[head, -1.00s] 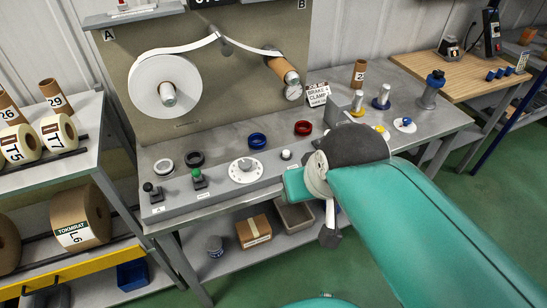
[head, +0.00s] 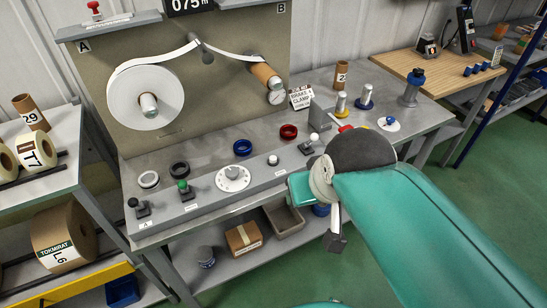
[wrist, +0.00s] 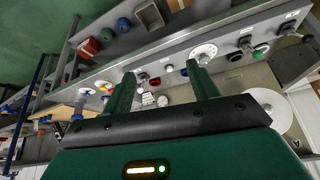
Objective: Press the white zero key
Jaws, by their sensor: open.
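A small round white key (head: 272,160) sits on the sloped grey front strip of the bench, right of the white dial (head: 233,178). It looks to be the white knob (wrist: 168,68) in the wrist view, where it shows between my fingers and beyond them. I cannot read its label. My gripper (wrist: 160,73) is open and empty, its two green fingers wide apart and pointing towards the strip. No contact with the key shows.
Left of the dial stand a green-topped lever (head: 184,188) and a black-topped lever (head: 139,207). A white-balled lever (head: 313,139) stands right of the key. Blue (head: 243,147) and red (head: 289,131) rings lie behind the strip. A counter display (head: 188,4) hangs above.

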